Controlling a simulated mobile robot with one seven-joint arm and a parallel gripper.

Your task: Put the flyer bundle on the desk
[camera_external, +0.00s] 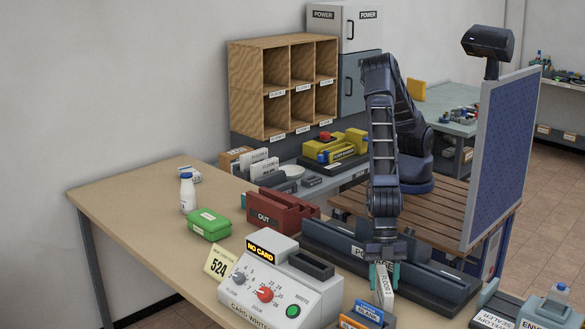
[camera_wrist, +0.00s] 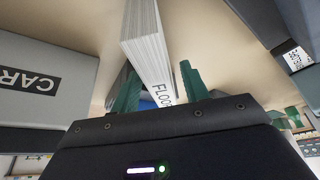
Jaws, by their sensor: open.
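My gripper (camera_external: 386,272) points down over the desk's right front part, its green fingers open. Between the fingers is a white stack of paper or cards (camera_external: 385,290) with a label reading "FLOOR 2". In the wrist view the same stack (camera_wrist: 146,45) stands between the two fingertips (camera_wrist: 157,88); I cannot tell if either touches it. No thing in view is readably marked as flyers, so I cannot tell if this stack is the flyer bundle. The desk (camera_external: 130,205) is a long beige top, clear at its left end.
A card writer (camera_external: 275,285) showing "NO CARD" stands left of my gripper. A blue item (camera_external: 369,311) is close in front. A red OUT tray (camera_external: 280,212), green box (camera_external: 209,224) and white bottle (camera_external: 187,193) stand farther back. A wooden pigeonhole rack (camera_external: 259,90) stands behind.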

